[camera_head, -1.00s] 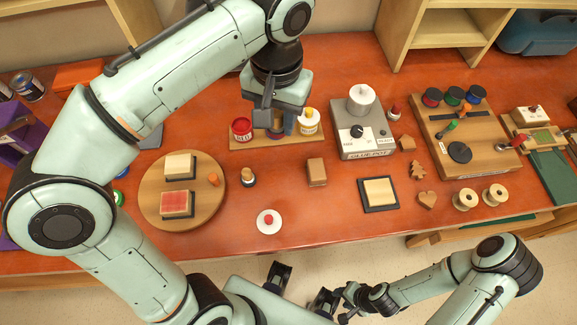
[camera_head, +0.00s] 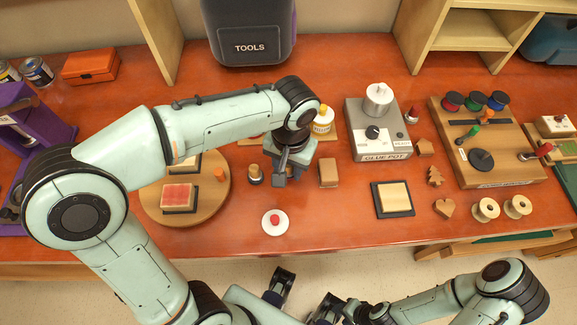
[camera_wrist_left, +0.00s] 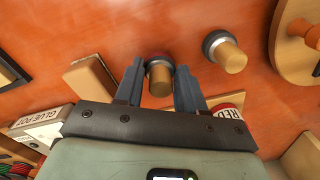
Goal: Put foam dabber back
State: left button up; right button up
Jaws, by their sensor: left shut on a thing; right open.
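My left gripper (camera_head: 285,178) is shut on a foam dabber with a wooden handle; in the left wrist view the dabber (camera_wrist_left: 160,78) sits between the two fingers, handle toward the camera, dark end toward the table. Whether it touches the table, I cannot tell. In the head view the gripper hides it. A second, similar dabber (camera_head: 255,175) stands just left of the gripper; it also shows in the left wrist view (camera_wrist_left: 226,54). The yellow-labelled jar (camera_head: 323,121) stands behind the gripper. My right gripper (camera_head: 304,297) is open and empty in front of the table.
A wooden block (camera_head: 328,173) is close right of the left gripper. A round board (camera_head: 222,205) with pads lies left. A white disc with a red knob (camera_head: 275,222) lies in front. The glue pot (camera_head: 384,146) and a framed pad (camera_head: 393,199) are right. A red jar (camera_wrist_left: 232,105) is partly hidden.

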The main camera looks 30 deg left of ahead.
pick_arm(q)
jog(key=shift+f, duration=0.35)
jog(key=shift+f, duration=0.15)
jog(key=o, duration=1.1)
jog(key=shift+r, duration=0.2)
jog(key=r+p, duration=0.1)
jog(key=r, duration=0.5)
jog(key=r+p, duration=0.1)
jog(key=r, duration=0.5)
jog(key=shift+d, duration=0.2)
jog(key=shift+f, duration=0.1)
